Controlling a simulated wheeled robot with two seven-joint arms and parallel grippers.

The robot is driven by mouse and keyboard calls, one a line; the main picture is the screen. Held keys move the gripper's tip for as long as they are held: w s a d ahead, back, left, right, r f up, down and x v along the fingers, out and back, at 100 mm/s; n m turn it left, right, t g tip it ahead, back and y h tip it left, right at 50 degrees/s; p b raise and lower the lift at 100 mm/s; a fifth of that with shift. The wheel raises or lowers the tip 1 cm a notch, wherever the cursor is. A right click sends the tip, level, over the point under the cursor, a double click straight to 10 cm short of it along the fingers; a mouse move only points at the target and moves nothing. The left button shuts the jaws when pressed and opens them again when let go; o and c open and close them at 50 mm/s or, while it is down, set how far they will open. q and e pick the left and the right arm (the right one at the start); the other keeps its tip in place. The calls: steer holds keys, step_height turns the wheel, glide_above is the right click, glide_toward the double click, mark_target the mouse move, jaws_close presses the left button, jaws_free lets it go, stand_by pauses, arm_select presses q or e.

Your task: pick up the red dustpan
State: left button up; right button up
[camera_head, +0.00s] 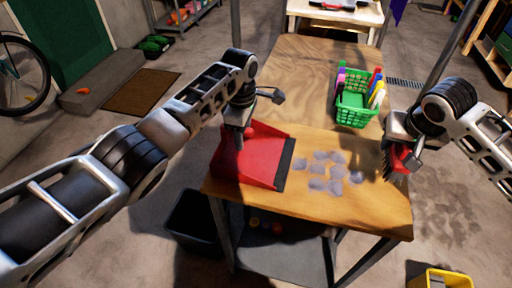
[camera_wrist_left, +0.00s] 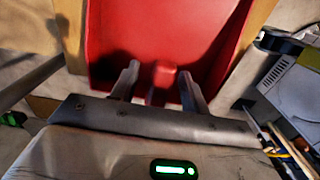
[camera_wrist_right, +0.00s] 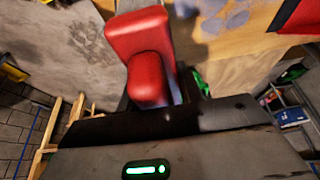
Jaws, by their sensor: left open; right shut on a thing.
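The red dustpan (camera_head: 255,160) lies on the near left part of the wooden table, its dark lip facing right. My left gripper (camera_head: 240,137) is over its left side. In the left wrist view the open fingers (camera_wrist_left: 158,88) are on either side of the short red handle of the dustpan (camera_wrist_left: 160,35), with gaps visible. My right gripper (camera_head: 397,155) is beyond the table's right edge, shut on a red-handled brush (camera_head: 402,158) with dark bristles. In the right wrist view the red brush handle (camera_wrist_right: 140,50) hides much of the fingers.
Several grey dust patches (camera_head: 330,172) lie right of the dustpan on the wooden table (camera_head: 300,75). A green basket (camera_head: 354,113) with bottles stands behind them. A black bin (camera_head: 195,222) is below at left, a yellow bucket (camera_head: 440,279) at lower right. The table's far left part is clear.

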arm_select(q)
steer(key=shift+f, duration=0.35)
jaws_close()
step_height(320, 180, up, 9)
steer(key=shift+f, duration=0.15)
step_height(320, 180, down, 6)
steer(key=shift+r, duration=0.15)
stand_by(0.4)
steer(key=shift+d+f, duration=0.1)
steer(key=shift+f, duration=1.25)
steer(key=shift+f, duration=0.15)
